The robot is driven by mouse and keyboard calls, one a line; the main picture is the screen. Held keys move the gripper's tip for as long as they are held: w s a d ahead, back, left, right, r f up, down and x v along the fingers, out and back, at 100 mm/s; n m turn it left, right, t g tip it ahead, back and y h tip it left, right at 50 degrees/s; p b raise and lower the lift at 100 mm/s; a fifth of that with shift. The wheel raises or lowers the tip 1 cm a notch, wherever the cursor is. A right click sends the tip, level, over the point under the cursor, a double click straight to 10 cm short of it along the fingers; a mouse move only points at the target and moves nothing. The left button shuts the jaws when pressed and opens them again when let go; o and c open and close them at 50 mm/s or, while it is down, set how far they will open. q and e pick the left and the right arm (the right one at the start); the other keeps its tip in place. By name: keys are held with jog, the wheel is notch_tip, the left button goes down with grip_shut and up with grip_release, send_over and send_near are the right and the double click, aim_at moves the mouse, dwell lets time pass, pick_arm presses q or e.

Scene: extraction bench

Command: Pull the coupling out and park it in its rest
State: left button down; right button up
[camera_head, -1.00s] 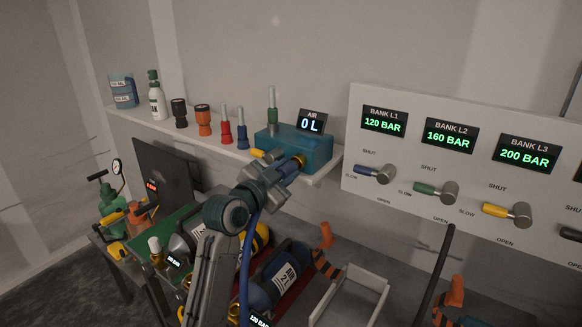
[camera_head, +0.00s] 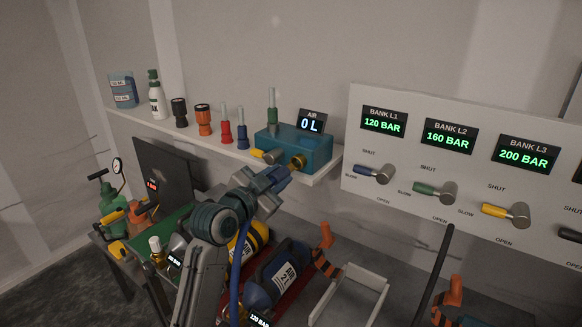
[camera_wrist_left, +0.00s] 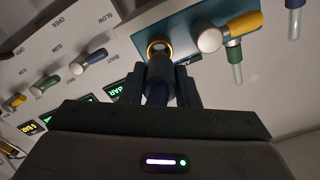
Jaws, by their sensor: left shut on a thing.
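My left gripper (camera_head: 266,186) is shut on the blue coupling (camera_head: 279,174), whose blue hose (camera_head: 236,270) hangs down past my arm. The coupling is off the brass port (camera_head: 297,162) on the front of the teal air box (camera_head: 310,147), with a small gap between them in the head view. In the left wrist view the dark coupling body (camera_wrist_left: 160,72) sits between my fingers, in front of the yellow-ringed port (camera_wrist_left: 158,47). The air display (camera_head: 312,122) reads 0 L. I cannot make out which thing is the coupling's rest. My right gripper is not in view.
The air box stands on a wall shelf (camera_head: 225,144) with several bottles and fittings. A valve panel (camera_head: 400,190) with levers is to the right. Below are cylinders (camera_head: 272,275), an orange-and-black holder (camera_head: 326,250) and a pale open frame (camera_head: 350,295). A black bar (camera_head: 436,270) rises at lower right.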

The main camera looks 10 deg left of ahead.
pick_arm(q)
jog(key=shift+v, duration=0.95)
jog(key=shift+d, duration=0.1)
